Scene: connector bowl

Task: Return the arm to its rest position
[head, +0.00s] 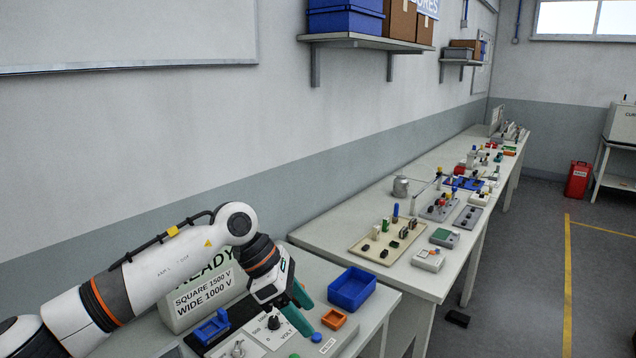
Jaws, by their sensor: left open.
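My left arm comes in from the left, over the near bench. Its left gripper (303,314), with green fingers, points down and right above the front of the bench. The fingers are apart with nothing seen between them. The gripper is close to a panel with a black knob (273,323) and a blue button (316,338). A blue open bin (352,289) stands to its right and looks empty. A small orange holder (333,319) lies between gripper and bin. My right gripper is out of view.
A sign box (205,292) reading "SQUARE 1500 V, WIDE 1000 V" stands behind the arm, partly hidden. A blue fixture (211,328) sits left of the knob panel. A longer bench (330,232) with several small parts runs back along the wall. Shelves hang above.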

